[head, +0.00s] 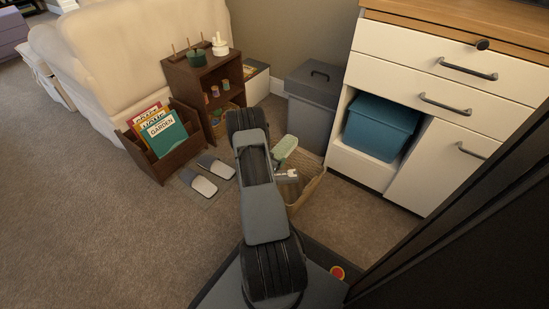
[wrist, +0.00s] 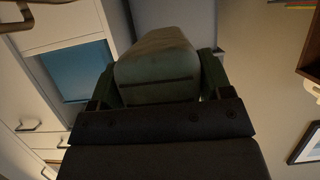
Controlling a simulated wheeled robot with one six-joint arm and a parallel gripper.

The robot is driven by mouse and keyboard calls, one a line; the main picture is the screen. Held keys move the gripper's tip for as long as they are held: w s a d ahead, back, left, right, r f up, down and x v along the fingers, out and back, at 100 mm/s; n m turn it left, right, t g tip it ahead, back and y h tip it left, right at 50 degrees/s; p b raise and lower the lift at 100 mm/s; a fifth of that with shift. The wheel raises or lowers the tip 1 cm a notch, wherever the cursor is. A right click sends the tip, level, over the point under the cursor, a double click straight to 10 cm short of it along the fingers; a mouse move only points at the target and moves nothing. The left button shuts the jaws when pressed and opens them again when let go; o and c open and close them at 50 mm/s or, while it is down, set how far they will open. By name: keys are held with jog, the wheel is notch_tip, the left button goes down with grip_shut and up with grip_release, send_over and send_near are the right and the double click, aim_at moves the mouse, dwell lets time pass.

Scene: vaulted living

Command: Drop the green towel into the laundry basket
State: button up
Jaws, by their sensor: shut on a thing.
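A rolled green towel (head: 284,149) is held in my gripper (head: 287,174) above the laundry basket in the head view. In the wrist view the towel (wrist: 157,65) sits between the two fingers of my gripper (wrist: 158,85), which is shut on it. The woven tan laundry basket (head: 309,184) stands on the carpet below and partly behind my arm. My arm hides its left side and much of its inside.
A grey lidded bin (head: 314,108) stands behind the basket. A white cabinet (head: 363,168) with a blue box (head: 381,127) is to the right. A brown shelf (head: 190,92), magazine rack (head: 158,166) and grey slippers (head: 204,186) are left. Carpet at the left front is clear.

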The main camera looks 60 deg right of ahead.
jog(key=shift+f, duration=0.25)
jog(key=o, duration=1)
jog(key=shift+o, duration=0.2)
jog(key=p+v, duration=0.5)
jog(key=v, duration=0.9)
jog(key=shift+p, duration=0.3)
jog(key=shift+d, duration=0.1)
